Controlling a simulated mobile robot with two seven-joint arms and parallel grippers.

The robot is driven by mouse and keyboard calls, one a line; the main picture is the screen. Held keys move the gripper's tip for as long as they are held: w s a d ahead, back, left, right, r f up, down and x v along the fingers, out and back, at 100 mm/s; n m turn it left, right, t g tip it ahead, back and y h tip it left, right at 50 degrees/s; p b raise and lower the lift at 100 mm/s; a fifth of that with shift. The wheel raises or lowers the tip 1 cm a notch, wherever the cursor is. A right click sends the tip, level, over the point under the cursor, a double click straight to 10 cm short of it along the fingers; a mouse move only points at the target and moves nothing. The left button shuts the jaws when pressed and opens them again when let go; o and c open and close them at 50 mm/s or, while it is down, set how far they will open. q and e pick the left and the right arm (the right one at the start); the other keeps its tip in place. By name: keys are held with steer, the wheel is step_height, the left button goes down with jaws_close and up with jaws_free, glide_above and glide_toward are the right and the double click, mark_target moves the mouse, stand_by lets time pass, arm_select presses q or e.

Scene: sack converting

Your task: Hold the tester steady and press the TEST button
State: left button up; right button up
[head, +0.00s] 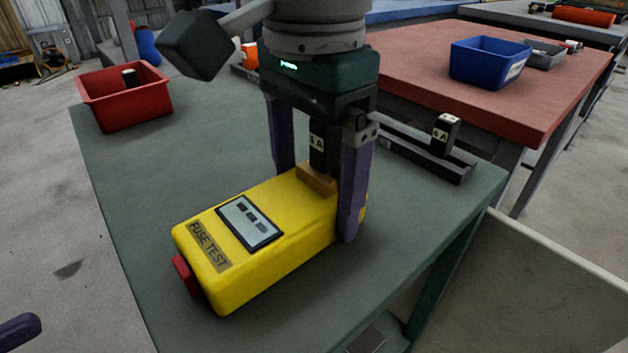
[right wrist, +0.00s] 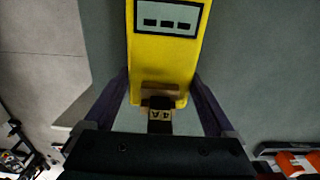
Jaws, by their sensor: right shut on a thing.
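The yellow tester (head: 280,235), marked FUSE TEST, lies on the green-grey table. Its display (head: 250,222) shows dark blocks. A red button (head: 187,277) sticks out of its near left end. A black fuse (head: 318,148) with a pale label, seemingly 4 A, stands upright in the brown holder (head: 316,180) at its far end. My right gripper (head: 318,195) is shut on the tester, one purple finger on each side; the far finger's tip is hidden. The tester also shows in the right wrist view (right wrist: 165,60). Only a purple tip of my left gripper (head: 20,330) shows, apart from the tester.
A red bin (head: 125,100) with a dark item stands at the table's back left. A dark rack (head: 425,150) with a fuse (head: 445,133) marked 6 A stands at the right. A red-topped table (head: 420,65) behind holds a blue bin (head: 488,62). The table's left side is clear.

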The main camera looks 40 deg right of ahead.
steer(key=c, duration=0.3)
arm_select(q)
jaws_close()
stand_by(1.5)
